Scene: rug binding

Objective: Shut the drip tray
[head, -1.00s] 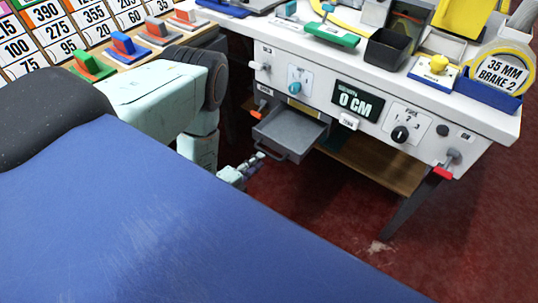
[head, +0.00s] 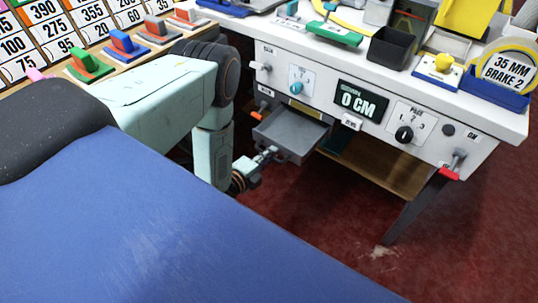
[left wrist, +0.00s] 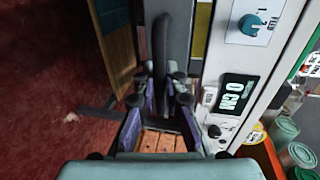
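The drip tray (head: 296,134) is a grey, shallow, empty tray. It sticks out, pulled open, below the white front panel of the bench. My left gripper (head: 268,153) is at the tray's near front edge, by its handle. In the left wrist view, the dark handle bar (left wrist: 161,45) lies ahead, lined up with the gap between the two fingers of my left gripper (left wrist: 160,76). The fingers are apart; I cannot tell whether they touch the bar. The tray's grey side (left wrist: 180,35) shows behind it. My right gripper is not in view.
The white bench (head: 430,105) carries a "0 CM" display (head: 359,100), a black knob (head: 404,134) and a red-tipped lever (head: 450,172). A wooden shelf (head: 380,170) lies below, right of the tray. Red floor (head: 310,215) is clear in front.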

